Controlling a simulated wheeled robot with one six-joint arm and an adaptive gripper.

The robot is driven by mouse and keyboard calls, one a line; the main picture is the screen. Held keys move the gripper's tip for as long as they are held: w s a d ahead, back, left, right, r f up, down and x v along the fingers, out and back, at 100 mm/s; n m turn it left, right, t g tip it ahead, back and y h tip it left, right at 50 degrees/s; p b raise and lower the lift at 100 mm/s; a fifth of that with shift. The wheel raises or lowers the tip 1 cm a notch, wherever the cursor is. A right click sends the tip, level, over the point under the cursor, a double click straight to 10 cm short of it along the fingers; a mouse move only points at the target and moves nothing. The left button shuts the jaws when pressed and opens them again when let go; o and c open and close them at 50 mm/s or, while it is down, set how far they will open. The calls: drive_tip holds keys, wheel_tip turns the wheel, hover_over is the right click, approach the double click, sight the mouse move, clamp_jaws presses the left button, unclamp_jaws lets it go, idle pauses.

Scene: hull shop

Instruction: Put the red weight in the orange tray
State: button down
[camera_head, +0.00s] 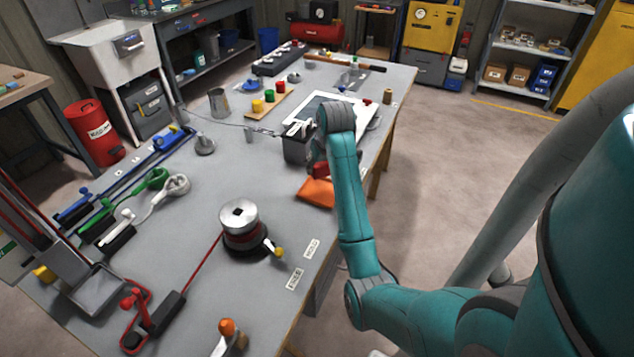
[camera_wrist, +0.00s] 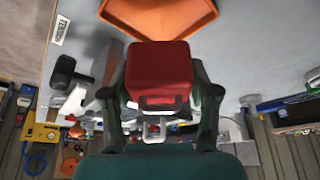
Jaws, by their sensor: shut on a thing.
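The red weight (camera_wrist: 160,72) is a block with a small handle-like bar on its near face. My gripper (camera_wrist: 160,85) is shut on it, one finger on each side. In the head view the red weight (camera_head: 320,169) shows partly behind my arm, just beyond the orange tray. The orange tray (camera_head: 316,192) lies on the grey bench near its right edge. In the wrist view the orange tray (camera_wrist: 160,20) is at the top, partly cut off by the frame. The weight appears above the bench, next to the tray; I cannot tell its exact height.
A dark grey box (camera_head: 297,149) stands just left of my gripper. A winch-like drum (camera_head: 240,222) with a silver top stands on the bench nearer me. A white framed panel (camera_head: 335,110) lies behind. Bare bench (camera_head: 250,175) lies left of the tray.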

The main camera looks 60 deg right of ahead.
drive_tip(key=shift+f, duration=3.6)
drive_tip(key=shift+f, duration=0.1)
drive_tip(key=shift+c, duration=1.4)
unclamp_jaws()
